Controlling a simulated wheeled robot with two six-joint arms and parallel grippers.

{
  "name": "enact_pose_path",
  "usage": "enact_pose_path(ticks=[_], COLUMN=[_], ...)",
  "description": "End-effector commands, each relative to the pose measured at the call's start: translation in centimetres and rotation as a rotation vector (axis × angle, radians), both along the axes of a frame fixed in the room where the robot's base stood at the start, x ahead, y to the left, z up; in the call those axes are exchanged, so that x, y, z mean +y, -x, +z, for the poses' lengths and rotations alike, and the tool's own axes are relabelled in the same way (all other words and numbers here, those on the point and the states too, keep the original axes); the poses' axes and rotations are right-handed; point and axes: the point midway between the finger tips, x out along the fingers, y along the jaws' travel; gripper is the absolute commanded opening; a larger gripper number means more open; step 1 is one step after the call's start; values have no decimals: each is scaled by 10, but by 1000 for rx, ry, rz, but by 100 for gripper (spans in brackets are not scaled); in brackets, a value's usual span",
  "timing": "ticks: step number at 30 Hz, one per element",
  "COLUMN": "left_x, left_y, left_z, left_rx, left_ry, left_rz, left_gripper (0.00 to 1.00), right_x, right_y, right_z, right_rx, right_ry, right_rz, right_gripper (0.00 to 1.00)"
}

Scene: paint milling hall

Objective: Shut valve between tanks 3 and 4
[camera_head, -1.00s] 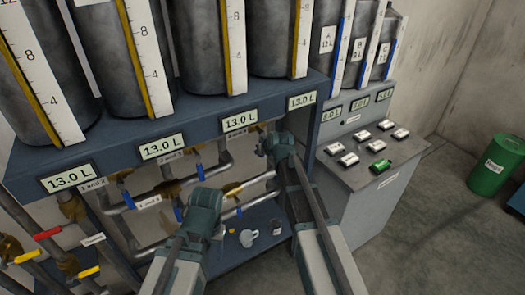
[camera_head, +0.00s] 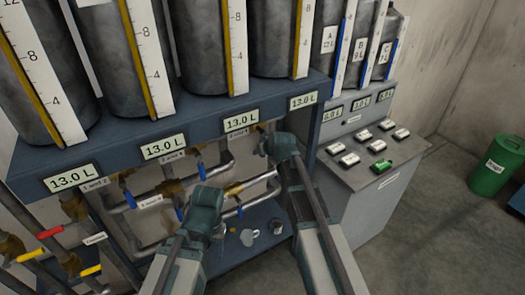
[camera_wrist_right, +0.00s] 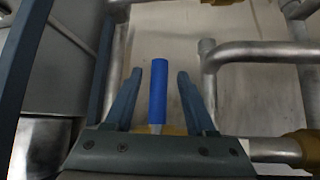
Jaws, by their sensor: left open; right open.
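A blue valve handle (camera_wrist_right: 158,92) stands between the two fingers of my right gripper (camera_wrist_right: 158,95) in the right wrist view. The fingers are open, with gaps on both sides of it. In the head view my right gripper (camera_head: 277,145) is just right of the small "3 and 4" label (camera_head: 241,130) under the tank shelf. It hides the handle there. My left gripper (camera_head: 206,200) is open, in front of the pipes. Other blue handles show on the pipes, including one (camera_head: 128,199) near the "1 and 2" label (camera_head: 95,184).
Several tanks stand above, their displays (camera_head: 163,147) reading 13.0 L. Red (camera_head: 49,232) and yellow (camera_head: 33,254) handles are at left. A button console (camera_head: 345,180) is right of my right arm. A green drum (camera_head: 496,167) stands farther right.

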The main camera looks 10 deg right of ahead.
Motion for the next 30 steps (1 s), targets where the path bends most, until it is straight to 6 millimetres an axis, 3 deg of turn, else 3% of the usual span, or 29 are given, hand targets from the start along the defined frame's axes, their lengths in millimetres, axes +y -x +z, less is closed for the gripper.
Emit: enact_pose_path(ticks=[18,30], left_x=[0,0], left_y=[0,0], left_z=[85,92], left_rx=[-1,-1], left_ry=[2,2], left_rz=[12,15], left_gripper=[56,56], right_x=[-13,-15], right_y=[80,91], right_z=[85,92], right_rx=[1,1], right_ry=[-1,-1], right_rz=[1,1], right_gripper=[56,56])
